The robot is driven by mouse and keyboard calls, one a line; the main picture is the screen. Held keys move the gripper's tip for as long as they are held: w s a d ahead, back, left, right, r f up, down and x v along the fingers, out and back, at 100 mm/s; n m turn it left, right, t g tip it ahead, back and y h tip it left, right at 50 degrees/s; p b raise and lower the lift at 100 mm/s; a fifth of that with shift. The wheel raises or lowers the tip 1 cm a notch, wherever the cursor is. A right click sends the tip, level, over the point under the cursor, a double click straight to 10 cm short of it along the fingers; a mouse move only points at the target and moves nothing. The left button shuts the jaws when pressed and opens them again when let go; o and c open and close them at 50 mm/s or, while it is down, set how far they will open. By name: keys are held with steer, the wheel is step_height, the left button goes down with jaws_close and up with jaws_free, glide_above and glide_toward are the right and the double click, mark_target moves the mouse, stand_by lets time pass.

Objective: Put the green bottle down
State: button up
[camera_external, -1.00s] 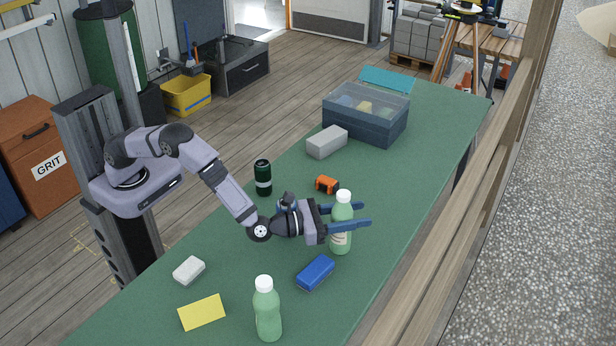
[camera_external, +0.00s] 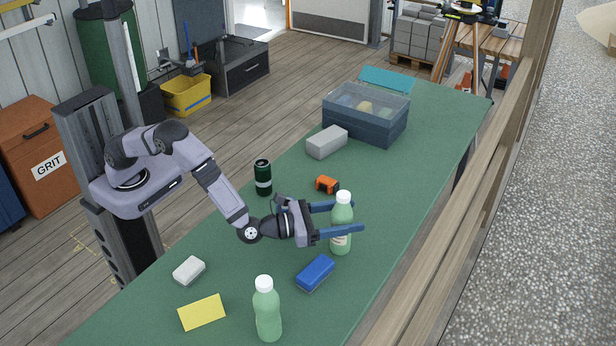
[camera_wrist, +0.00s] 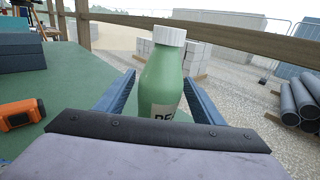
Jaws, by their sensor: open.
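A green bottle (camera_external: 342,212) with a white cap and a label stands upright on the green table (camera_external: 215,262). My gripper (camera_external: 348,217) is open, with its two blue fingers on either side of this bottle. In the wrist view the bottle (camera_wrist: 164,82) stands between the fingers, with a visible gap on each side; its lower part is hidden by my gripper's body. A second green bottle (camera_external: 267,312) with a white cap stands upright at the table's near end.
A blue block (camera_external: 315,272) lies just in front of my gripper. An orange device (camera_external: 327,185), dark green can (camera_external: 263,177), grey block (camera_external: 326,143) and lidded box (camera_external: 366,118) are farther back. A white block (camera_external: 188,270) and yellow card (camera_external: 201,313) lie left.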

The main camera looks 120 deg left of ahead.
mark_target(332, 218)
steer(key=b+v, duration=0.1)
steer(key=v, duration=0.8)
steer(key=shift+s+d+r, duration=0.1)
steer(key=shift+s+d, duration=0.1)
steer(key=shift+s, duration=0.05)
